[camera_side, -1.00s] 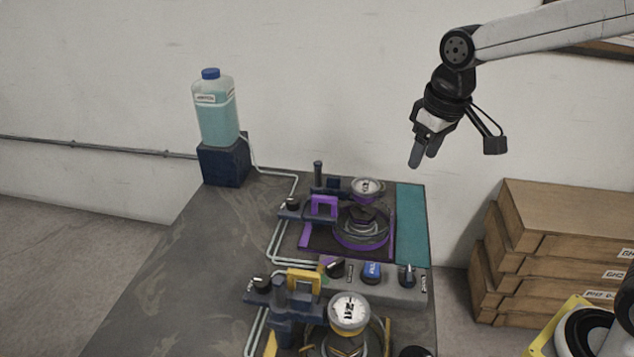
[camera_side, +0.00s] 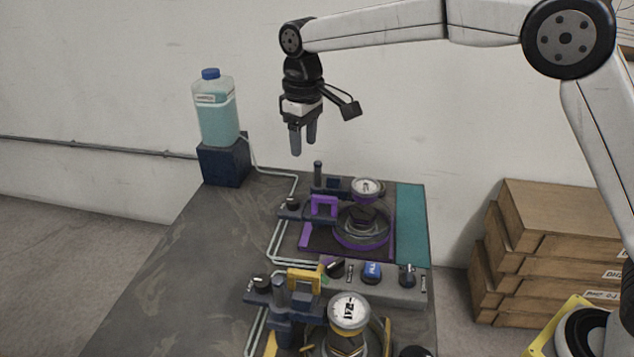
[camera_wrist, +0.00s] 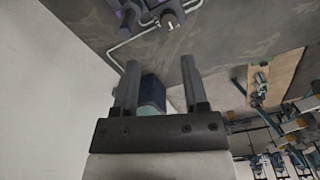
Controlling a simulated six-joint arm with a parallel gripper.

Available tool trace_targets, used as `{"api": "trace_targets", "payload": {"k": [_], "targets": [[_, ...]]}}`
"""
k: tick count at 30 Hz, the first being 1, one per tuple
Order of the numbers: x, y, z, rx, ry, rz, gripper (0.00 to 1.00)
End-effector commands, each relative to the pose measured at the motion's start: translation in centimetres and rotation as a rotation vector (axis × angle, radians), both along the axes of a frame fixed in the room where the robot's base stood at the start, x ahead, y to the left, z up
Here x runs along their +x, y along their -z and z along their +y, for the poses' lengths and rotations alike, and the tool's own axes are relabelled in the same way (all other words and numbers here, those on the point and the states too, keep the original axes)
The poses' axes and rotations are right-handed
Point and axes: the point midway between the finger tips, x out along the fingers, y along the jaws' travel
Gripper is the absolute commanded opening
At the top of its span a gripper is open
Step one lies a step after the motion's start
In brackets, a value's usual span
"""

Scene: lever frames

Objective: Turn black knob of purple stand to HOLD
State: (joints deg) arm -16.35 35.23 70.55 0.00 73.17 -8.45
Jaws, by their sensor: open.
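The purple stand (camera_side: 304,238) sits on the table, with a purple bracket, a ringed base and a round dial (camera_side: 367,187). Its small black knob (camera_side: 291,203) is at the left end of the stand's dark arm; its setting is too small to read. My gripper (camera_side: 303,145) is open and empty, pointing down, well above the table and above the stand's left part. In the wrist view the open fingers (camera_wrist: 160,64) have nothing between them that they touch. Part of the purple stand, with its knob, shows at the top of that view.
A similar yellow stand (camera_side: 305,277) is in front. A grey control box (camera_side: 390,290) with several knobs lies between the stands. A jug of teal liquid (camera_side: 217,115) on a dark block stands at the back left. A pale pipe (camera_side: 272,250) runs along the table. The table's left is clear.

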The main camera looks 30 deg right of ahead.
Motion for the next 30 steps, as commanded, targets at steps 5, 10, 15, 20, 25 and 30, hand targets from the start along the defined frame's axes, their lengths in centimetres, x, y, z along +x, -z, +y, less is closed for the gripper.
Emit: {"api": "trace_targets", "payload": {"k": [5, 10, 15, 20, 25, 30], "targets": [[0.8, 0.7, 1.2, -0.004, -0.025, 0.012, 0.57], [1.3, 1.1, 2.0, -0.006, -0.042, 0.019, 0.57], [1.2, 3.5, 1.9, -0.006, -0.040, 0.021, 0.57], [1.2, 5.5, 1.9, -0.006, -0.039, 0.019, 0.57], [1.3, 6.0, 1.9, -0.006, -0.039, 0.017, 0.57], [1.2, 6.2, 1.9, -0.006, -0.039, 0.017, 0.57]]}}
